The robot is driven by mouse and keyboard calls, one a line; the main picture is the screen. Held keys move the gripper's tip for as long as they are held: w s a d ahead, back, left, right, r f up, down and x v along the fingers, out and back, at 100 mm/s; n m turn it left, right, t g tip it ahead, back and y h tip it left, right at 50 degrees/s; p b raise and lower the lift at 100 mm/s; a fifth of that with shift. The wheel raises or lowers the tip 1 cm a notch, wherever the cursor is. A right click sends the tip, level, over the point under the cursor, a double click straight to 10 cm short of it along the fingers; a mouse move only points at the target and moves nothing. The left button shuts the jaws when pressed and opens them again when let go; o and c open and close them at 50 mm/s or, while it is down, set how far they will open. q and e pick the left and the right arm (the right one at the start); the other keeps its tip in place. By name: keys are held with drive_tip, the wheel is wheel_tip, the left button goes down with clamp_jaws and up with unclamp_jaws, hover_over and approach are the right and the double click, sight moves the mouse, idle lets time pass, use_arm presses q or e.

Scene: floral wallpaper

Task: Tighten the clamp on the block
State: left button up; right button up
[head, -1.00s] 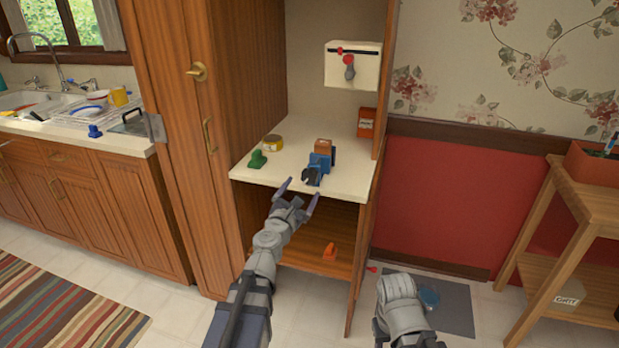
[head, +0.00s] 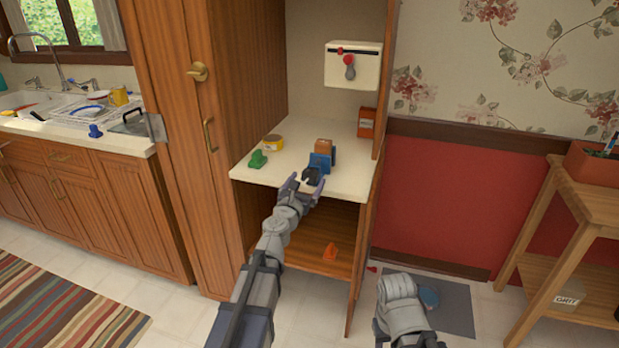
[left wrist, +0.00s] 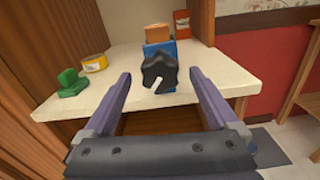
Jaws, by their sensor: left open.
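The blue clamp (head: 320,162) stands on the cream shelf of the cabinet, with a wooden block (head: 324,146) at its back. Its dark knob (head: 312,176) faces the front edge of the shelf. The left wrist view shows the black lobed knob (left wrist: 160,71) with a small white handle, the blue clamp body (left wrist: 153,48) and the block (left wrist: 159,33) behind. My left gripper (head: 302,182) is open just in front of the knob. In the left wrist view its fingers (left wrist: 160,90) lie left and right of the knob, apart from it. My right gripper is not visible; only my right arm shows.
A green object (head: 258,159) and a yellow tape roll (head: 272,142) lie left of the clamp on the shelf (head: 345,185). An orange-red box (head: 367,122) stands at the back right. A white box with a red-knobbed lever (head: 352,66) hangs above.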

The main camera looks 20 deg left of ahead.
sight(308, 179)
use_arm(q)
drive_tip(key=w, duration=0.3)
drive_tip(key=shift+c, duration=0.3)
drive_tip(key=c, duration=1.3)
drive_tip(key=shift+m, duration=2.2)
drive_tip(key=o, duration=1.4)
drive_tip(key=shift+c, duration=0.2)
drive_tip(key=shift+s, duration=0.1)
drive_tip(key=s, duration=0.7)
drive_tip(key=shift+s, duration=0.35)
